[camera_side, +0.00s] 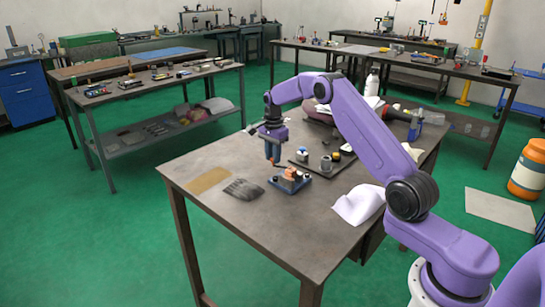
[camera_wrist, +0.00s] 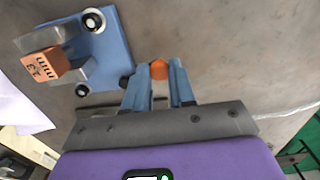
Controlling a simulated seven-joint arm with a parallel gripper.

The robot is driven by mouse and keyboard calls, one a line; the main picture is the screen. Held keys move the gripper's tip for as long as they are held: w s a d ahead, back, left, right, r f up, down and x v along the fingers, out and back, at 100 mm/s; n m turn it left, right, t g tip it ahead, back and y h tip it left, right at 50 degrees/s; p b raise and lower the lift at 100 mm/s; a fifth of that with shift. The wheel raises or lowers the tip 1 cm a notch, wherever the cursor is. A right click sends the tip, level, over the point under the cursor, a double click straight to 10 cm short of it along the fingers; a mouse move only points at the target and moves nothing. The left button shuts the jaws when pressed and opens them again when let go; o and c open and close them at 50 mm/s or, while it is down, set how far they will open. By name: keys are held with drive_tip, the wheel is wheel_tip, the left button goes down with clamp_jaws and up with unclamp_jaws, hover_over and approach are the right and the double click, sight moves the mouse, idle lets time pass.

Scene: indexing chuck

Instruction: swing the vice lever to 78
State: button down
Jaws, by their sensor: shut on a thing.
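The vice is a small blue base with an orange block on it (camera_side: 290,181), standing on the workbench. In the wrist view its blue base plate (camera_wrist: 100,50) is at upper left, with the orange block (camera_wrist: 46,68) bearing dark markings that I cannot read. My gripper (camera_side: 273,161) points down just behind and left of the vice. In the wrist view my gripper (camera_wrist: 158,76) has its blue fingers closed on a small orange knob (camera_wrist: 159,69), apparently the lever's end, beside the plate. The lever's arm is mostly hidden.
A dark tray (camera_side: 322,160) with small parts lies behind the vice. A white cloth (camera_side: 358,205) lies to the right. A tan mat (camera_side: 208,180) and a dark grey patch (camera_side: 243,189) lie to the left. The bench front is clear.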

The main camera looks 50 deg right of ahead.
drive_tip(key=shift+w+d+m, duration=0.2)
drive_tip(key=shift+d+m, duration=0.35)
drive_tip(key=shift+m, duration=0.55)
drive_tip(key=c, duration=0.9)
unclamp_jaws()
drive_tip(key=shift+c, duration=0.2)
wheel_tip(320, 180, up, 18)
drive_tip(key=shift+f, duration=0.25)
